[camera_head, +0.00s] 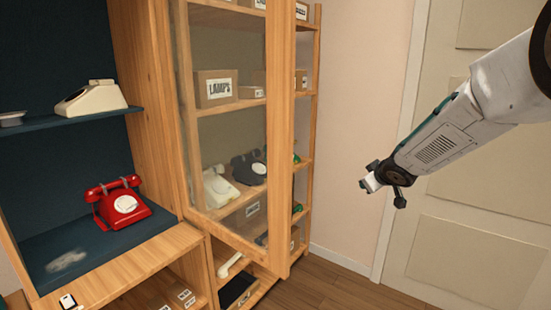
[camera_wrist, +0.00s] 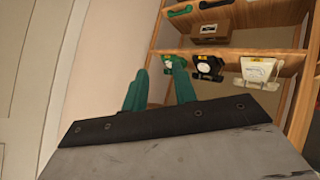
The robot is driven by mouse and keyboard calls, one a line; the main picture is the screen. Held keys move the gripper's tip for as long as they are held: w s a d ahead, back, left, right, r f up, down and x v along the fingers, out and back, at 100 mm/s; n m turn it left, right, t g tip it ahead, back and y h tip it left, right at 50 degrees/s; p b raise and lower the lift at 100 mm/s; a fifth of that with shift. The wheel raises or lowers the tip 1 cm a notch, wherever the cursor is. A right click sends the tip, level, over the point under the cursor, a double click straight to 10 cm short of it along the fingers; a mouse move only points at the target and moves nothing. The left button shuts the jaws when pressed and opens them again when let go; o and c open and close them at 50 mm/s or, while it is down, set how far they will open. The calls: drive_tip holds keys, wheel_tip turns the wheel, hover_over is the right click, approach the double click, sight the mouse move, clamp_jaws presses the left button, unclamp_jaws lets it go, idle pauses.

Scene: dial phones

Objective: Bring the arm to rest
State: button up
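My gripper (camera_head: 372,182) hangs in free air at the right of the head view, at the end of my white arm reaching in from the upper right. It is in front of the wall and door, clear of the cabinet. In the wrist view, the two teal fingers of my gripper (camera_wrist: 158,72) stand apart with nothing visible between them. The lower part of the fingers is hidden behind the dark wrist edge.
A wooden cabinet has a glass door (camera_head: 228,115) standing open. A red phone (camera_head: 118,203) and a cream phone (camera_head: 91,98) sit on dark shelves at left. A shelf with phones and boxes (camera_head: 215,88) stands behind the glass. A pale door (camera_head: 480,215) is at right.

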drive_tip(key=s+d+r+m+g+h, duration=0.1)
drive_tip(key=s+d+m+g+h, duration=0.3)
drive_tip(key=s, duration=0.8)
drive_tip(key=s+a+r+m+g+y, duration=0.1)
drive_tip(key=s+a+g, duration=0.1)
drive_tip(key=s, duration=1.6)
drive_tip(key=s+a+r+m+g+y, duration=0.1)
drive_tip(key=s+a+r+g+y, duration=0.1)
drive_tip(key=s, duration=1.7)
drive_tip(key=shift+a+r+m+g+y, duration=0.15)
drive_tip(key=shift+a+m+g+y, duration=0.2)
drive_tip(key=shift+a+g, duration=0.6)
